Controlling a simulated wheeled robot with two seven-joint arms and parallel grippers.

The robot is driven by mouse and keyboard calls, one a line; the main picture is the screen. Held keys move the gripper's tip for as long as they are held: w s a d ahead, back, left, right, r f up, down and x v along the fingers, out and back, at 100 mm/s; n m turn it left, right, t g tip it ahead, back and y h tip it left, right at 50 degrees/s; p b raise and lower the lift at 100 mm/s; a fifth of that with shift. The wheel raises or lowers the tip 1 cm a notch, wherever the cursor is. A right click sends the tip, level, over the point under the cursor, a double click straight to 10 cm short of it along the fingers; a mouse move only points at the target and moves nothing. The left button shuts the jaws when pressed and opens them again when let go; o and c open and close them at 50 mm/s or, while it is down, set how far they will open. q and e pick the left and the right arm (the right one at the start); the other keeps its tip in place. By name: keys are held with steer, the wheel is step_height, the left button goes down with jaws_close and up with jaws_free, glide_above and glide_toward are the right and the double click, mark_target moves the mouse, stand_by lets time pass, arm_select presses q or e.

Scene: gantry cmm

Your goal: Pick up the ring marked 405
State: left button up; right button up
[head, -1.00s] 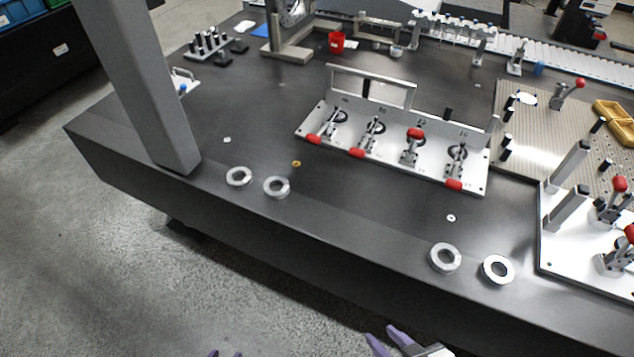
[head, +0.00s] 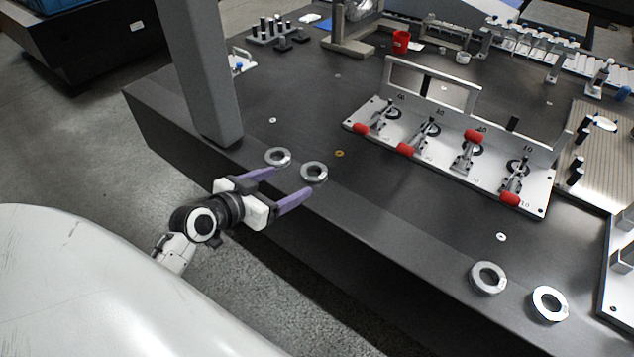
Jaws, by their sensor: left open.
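Two metal rings lie flat near the table's front edge on the left: one farther left (head: 278,157) and one just right of it (head: 314,171). Two more rings lie near the front edge on the right, a grey one (head: 488,277) and a brighter one (head: 549,303). I cannot read the number 405 on any of them. My left gripper (head: 291,182) is open and empty, its purple fingers pointing at the left pair from the front edge. Its fingertips appear close to these two rings; I cannot tell whether they touch. My right gripper is out of view.
A grey column (head: 200,75) stands left of the rings. A clamp fixture plate (head: 450,165) with red-handled clamps stands behind them. A small brass washer (head: 339,153) lies nearby. The dark table top (head: 400,215) is clear between the two ring pairs.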

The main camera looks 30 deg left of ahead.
mark_target(319, 168)
arm_select(q)
steer(key=x, duration=0.4)
steer(key=shift+w+a+r, duration=0.15)
steer(key=shift+a+r, duration=0.05)
steer(key=shift+r, duration=0.2)
steer(key=shift+d+f+x, duration=0.15)
steer(key=shift+d+x, duration=0.05)
steer(key=shift+x, duration=1.35)
steer(key=shift+d+f+x, duration=0.1)
steer(key=shift+d+x, duration=0.1)
steer(key=shift+x, duration=1.35)
steer(key=shift+c, duration=0.5)
